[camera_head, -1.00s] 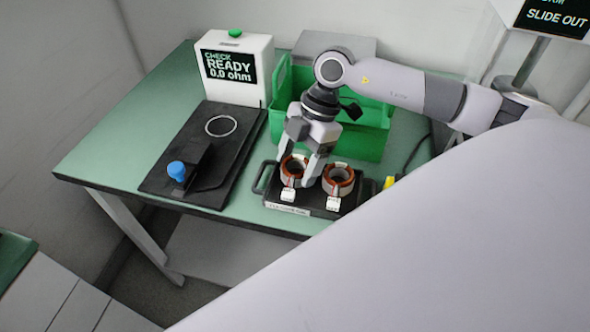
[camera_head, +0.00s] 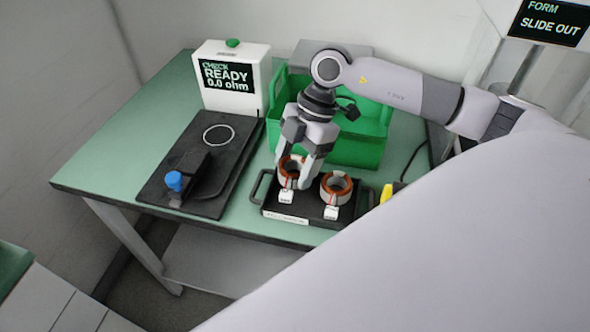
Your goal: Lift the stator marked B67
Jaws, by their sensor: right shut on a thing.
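Two stators with copper windings and white tags sit on a black tray (camera_head: 310,217) with side handles. My right gripper (camera_head: 292,180) points down at the left stator (camera_head: 287,180) and is shut on it, one finger on each side. That stator still appears to be at tray level. The right stator (camera_head: 335,188) stands free beside it, close to the right finger. The tag writing is too small to read, so I cannot tell which one is B67. My left gripper is not in view.
Left of the tray is a black test plate (camera_head: 222,173) with a white ring and a blue knob (camera_head: 174,181). Behind it a white tester (camera_head: 232,102) reads "READY 0.0 ohm". A green bin (camera_head: 358,149) stands close behind the tray. The green table's (camera_head: 110,150) left side is clear.

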